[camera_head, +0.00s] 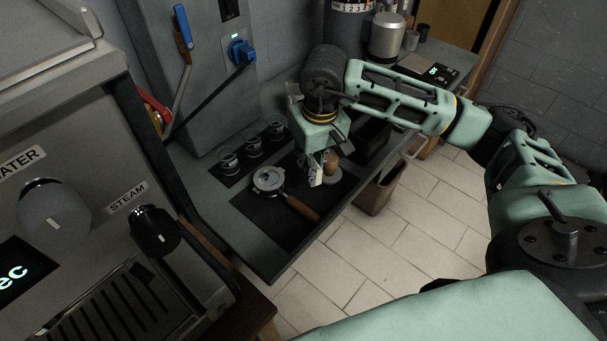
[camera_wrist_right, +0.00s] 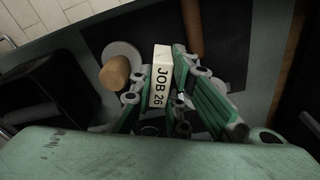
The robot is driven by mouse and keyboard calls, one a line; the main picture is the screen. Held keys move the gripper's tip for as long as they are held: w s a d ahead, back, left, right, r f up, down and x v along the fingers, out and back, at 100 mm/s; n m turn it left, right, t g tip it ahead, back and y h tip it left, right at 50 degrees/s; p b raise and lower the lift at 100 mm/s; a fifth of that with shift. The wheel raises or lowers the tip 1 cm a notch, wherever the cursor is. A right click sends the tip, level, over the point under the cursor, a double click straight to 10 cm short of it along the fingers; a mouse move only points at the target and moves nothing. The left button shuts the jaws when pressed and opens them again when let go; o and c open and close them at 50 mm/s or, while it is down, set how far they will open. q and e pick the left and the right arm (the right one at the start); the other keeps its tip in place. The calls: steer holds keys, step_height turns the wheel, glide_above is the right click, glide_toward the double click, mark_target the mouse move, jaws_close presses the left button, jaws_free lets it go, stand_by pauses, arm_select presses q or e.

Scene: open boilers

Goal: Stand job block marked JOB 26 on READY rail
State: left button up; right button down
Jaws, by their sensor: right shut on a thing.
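The job block (camera_wrist_right: 161,76) is a small white block with "JOB 26" in dark letters on the face seen in the right wrist view. My right gripper (camera_wrist_right: 159,99) is shut on it, with green-and-grey fingers on both sides. In the head view my right gripper (camera_head: 319,172) points down over the dark mat, beside the tamper and the portafilter; only a small pale part of the block (camera_head: 314,181) shows there. I cannot tell the block's exact height above the mat. I cannot make out a READY rail in either view. My left gripper is not in view.
A portafilter (camera_head: 268,180) with a wooden handle lies on the mat (camera_head: 272,225). The tamper (camera_wrist_right: 115,72) stands close to the fingers. Several labelled glasses (camera_head: 252,146) stand behind. A black bin (camera_wrist_right: 48,97) is near the counter edge. A coffee machine (camera_head: 70,215) fills the left.

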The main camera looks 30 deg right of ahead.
steer(key=w+f, duration=0.2)
steer(key=w, duration=0.1)
steer(key=shift+b, duration=0.35)
steer(key=shift+w+f, duration=0.15)
steer(key=shift+w, duration=0.2)
steer(key=shift+w+f+b, duration=0.1)
steer(key=shift+f+b, duration=0.25)
steer(key=shift+f, duration=0.2)
step_height(320, 180, down, 3)
steer(key=shift+r+b, duration=0.2)
steer(key=shift+b, duration=0.4)
steer(key=shift+f, duration=0.25)
steer(key=shift+r, duration=0.1)
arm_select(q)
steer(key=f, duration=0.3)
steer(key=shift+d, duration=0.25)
